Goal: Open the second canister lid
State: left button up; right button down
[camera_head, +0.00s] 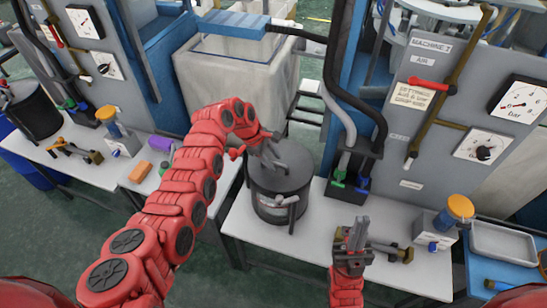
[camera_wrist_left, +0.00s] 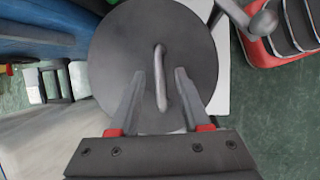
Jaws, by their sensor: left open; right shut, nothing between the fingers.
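A dark grey canister (camera_head: 272,205) stands upright on the white table in the middle of the head view. Its round lid (camera_head: 298,172) sits on top. The lid fills the upper middle of the left wrist view (camera_wrist_left: 120,50), with a bar handle (camera_wrist_left: 160,75) across it. My left gripper (camera_head: 272,155) is over the lid. In the left wrist view its open fingers (camera_wrist_left: 161,82) are on either side of the handle, with gaps visible. Whether they touch the lid is unclear. My right gripper (camera_head: 359,228) is shut and empty, over the table to the right of the canister.
A black canister (camera_head: 32,112) stands on the left table. A grey machine panel with gauges (camera_head: 520,103) rises behind the right side. A brass fitting (camera_head: 392,252), an orange-topped part (camera_head: 459,208) and a grey tray (camera_head: 503,243) lie right of my right gripper.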

pick_arm(q)
jog(key=shift+d+f, duration=0.1)
jog(key=shift+f, duration=0.05)
grip_shut()
dwell(1.4)
